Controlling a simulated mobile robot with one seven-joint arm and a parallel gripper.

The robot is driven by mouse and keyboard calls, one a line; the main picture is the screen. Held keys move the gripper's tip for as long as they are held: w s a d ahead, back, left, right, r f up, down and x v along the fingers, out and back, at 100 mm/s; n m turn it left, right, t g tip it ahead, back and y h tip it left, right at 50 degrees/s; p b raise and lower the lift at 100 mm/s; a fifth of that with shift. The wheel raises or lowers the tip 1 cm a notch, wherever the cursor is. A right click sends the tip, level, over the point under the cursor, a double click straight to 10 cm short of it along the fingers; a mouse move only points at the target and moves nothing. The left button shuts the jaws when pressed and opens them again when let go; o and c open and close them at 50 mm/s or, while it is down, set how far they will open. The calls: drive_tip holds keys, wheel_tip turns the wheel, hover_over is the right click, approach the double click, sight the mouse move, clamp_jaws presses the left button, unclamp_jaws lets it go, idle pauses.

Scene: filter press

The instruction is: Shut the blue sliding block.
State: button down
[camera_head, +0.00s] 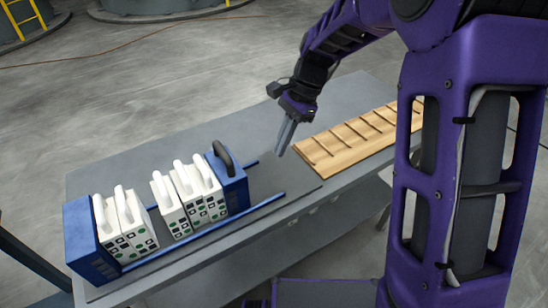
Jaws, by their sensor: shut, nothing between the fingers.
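The blue sliding block (229,182) with a dark grey handle stands at the right end of a row of white plates on blue rails (205,231). Several white plates with handles stand between it and the blue end block (84,240) at the left. Three plates (187,196) stand close together against the sliding block, and two (124,222) stand by the end block. A gap shows between the two groups. My gripper (282,151) is shut and empty, pointing down to the right of the sliding block, apart from it.
A wooden slotted rack (352,138) lies on the grey table (120,170) to the right of the press. The rails right of the sliding block are bare.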

sight(232, 179)
drive_tip(key=a+f+b, duration=0.1)
drive_tip(key=a+f, duration=0.1)
drive_tip(key=f, duration=0.1)
drive_tip(key=a+f+b, duration=0.3)
drive_tip(key=a+f, duration=0.1)
drive_tip(key=f, duration=0.1)
drive_tip(key=shift+s+a+f+b, duration=0.2)
drive_tip(key=shift+a+f+b, duration=0.1)
drive_tip(key=shift+a+b, duration=0.05)
drive_tip(key=shift+s+a, duration=0.3)
drive_tip(key=shift+a, duration=0.15)
drive_tip(key=s+a, duration=0.1)
drive_tip(key=s+a+p, duration=0.1)
drive_tip(key=a, duration=0.1)
drive_tip(key=shift+s+a+r, duration=0.1)
drive_tip(key=shift+s+a, duration=0.1)
drive_tip(key=shift+a, duration=0.1)
drive_tip(key=shift+s+a, duration=0.2)
drive_tip(key=shift+a, duration=0.05)
